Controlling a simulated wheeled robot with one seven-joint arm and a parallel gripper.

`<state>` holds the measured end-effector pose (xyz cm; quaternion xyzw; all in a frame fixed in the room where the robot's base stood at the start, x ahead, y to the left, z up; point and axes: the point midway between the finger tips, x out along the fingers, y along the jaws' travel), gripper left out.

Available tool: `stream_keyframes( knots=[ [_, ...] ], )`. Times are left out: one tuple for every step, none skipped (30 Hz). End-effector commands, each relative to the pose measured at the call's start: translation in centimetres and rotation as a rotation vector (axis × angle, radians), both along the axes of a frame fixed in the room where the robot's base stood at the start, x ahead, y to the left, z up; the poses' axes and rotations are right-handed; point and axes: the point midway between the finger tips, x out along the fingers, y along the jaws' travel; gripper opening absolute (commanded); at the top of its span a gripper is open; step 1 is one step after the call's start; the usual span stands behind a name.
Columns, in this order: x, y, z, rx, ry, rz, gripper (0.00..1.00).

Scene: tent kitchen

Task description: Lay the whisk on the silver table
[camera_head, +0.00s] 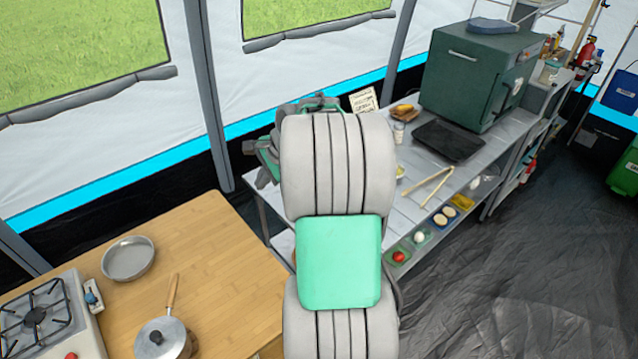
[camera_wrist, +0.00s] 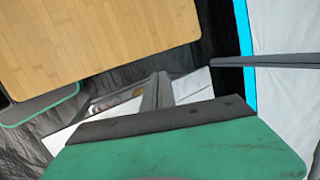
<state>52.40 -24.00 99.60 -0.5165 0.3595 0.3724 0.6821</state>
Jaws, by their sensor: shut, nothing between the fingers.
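The silver table (camera_head: 405,219) stands right of centre in the head view, partly hidden behind my arm. My gripper (camera_wrist: 159,80) is shut and empty in the wrist view, its fingers together. A pale surface, perhaps part of the silver table, shows behind the fingers. In the head view my arm hides most of the gripper, near the table's left end. I cannot make out the whisk for sure in either view.
A wooden table (camera_head: 215,262) at left holds a pan (camera_head: 128,258), lidded pot (camera_head: 161,338) and stove (camera_head: 45,318). Tent poles stand behind.

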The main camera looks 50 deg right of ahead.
Motion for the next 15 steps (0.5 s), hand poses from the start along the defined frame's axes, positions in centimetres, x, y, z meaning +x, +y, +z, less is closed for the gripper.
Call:
stream_keyframes(
  knots=[
    [-0.5,-5.4,-1.8,0.12,-0.005,-0.206,0.0],
    [-0.8,-8.0,-2.7,0.196,-0.014,-0.323,0.0],
    [-1.5,-11.3,-3.9,0.294,-0.028,-0.468,0.0],
    [-2.3,-13.5,-4.7,0.364,-0.037,-0.567,0.0],
    [-3.0,-15.5,-5.5,0.429,-0.047,-0.656,0.0],
    [-4.1,-17.7,-6.4,0.508,-0.058,-0.76,0.0],
    [-4.9,-19.0,-7.0,0.561,-0.065,-0.826,0.0],
    [-5.6,-20.2,-7.5,0.606,-0.073,-0.878,0.0],
    [-6.4,-21.3,-8.0,0.654,-0.081,-0.935,0.0],
    [-6.8,-21.9,-8.2,0.681,-0.084,-0.966,0.0],
    [-7.0,-22.3,-8.5,0.702,-0.087,-0.988,0.0],
    [-7.2,-22.6,-8.7,0.72,-0.09,-1.007,0.0],
    [-7.2,-22.6,-8.9,0.727,-0.091,-1.013,0.0],
    [-7.0,-22.6,-9.0,0.73,-0.09,-1.016,0.0],
    [-6.7,-22.5,-9.3,0.731,-0.09,-1.016,0.0]
  ],
)
